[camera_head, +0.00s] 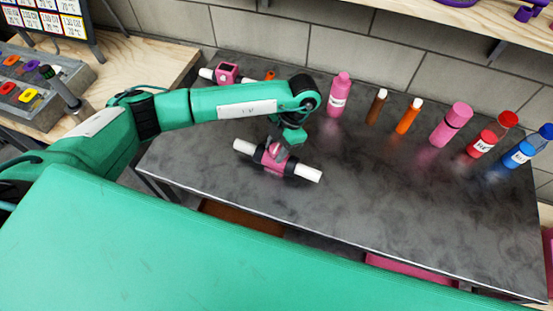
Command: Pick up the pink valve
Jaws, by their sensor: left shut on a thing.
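The pink valve (267,161) is a pink and dark body on a white pipe (306,172) that sticks out on both sides. It is at the middle left of the dark metal table (400,190), and I cannot tell whether it touches the tabletop. My left gripper (278,150) points down at the valve from above and is shut on its pink top part. The wrist partly hides the upper side of the valve. My right gripper is not in view.
Another pink fitting (228,72) on a white pipe lies at the table's back left. A pink bottle (339,95), brown tube (377,107), orange tube (408,116), pink canister (452,124), red bottle (485,142) and blue bottle (522,153) stand along the back. The table's front right is clear.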

